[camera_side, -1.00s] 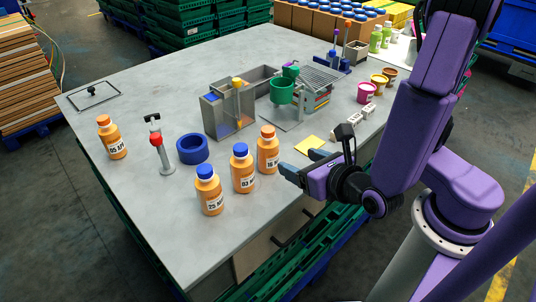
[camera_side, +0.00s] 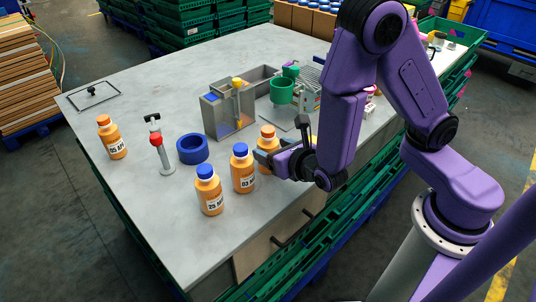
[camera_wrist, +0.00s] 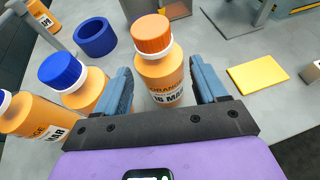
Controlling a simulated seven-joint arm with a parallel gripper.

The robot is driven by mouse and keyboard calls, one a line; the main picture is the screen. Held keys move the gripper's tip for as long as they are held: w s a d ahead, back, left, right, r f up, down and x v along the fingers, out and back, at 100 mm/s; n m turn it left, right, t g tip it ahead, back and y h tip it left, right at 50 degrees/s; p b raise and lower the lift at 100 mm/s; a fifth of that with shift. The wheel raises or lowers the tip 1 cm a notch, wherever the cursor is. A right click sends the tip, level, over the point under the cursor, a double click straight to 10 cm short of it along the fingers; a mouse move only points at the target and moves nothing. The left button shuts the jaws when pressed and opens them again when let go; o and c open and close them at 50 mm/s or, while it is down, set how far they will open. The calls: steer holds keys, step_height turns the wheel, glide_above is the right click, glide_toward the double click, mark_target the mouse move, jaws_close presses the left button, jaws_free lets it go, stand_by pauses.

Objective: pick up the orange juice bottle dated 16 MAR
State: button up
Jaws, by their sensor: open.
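The orange-capped juice bottle (camera_wrist: 160,76) stands upright between my gripper's two blue fingers in the wrist view, with gaps on both sides. Its label reads "6 MAR" with the first digit hard to make out. In the side view this bottle (camera_side: 267,133) is partly hidden by my gripper (camera_side: 262,157), which is open at its height. My gripper also shows in the wrist view (camera_wrist: 160,66). Two blue-capped juice bottles stand to its left, the nearer middle one (camera_side: 243,170) and another (camera_side: 208,193) labelled 25 with the month unclear. A further orange-capped bottle (camera_side: 113,140) stands at the far left.
A blue ring (camera_side: 193,149) and a grey stand with a red knob (camera_side: 160,150) are left of the bottles. A yellow square (camera_wrist: 258,77) lies to the right in the wrist view.

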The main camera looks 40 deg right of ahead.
steer(key=shift+x, duration=2.55)
steer(key=c, duration=0.9)
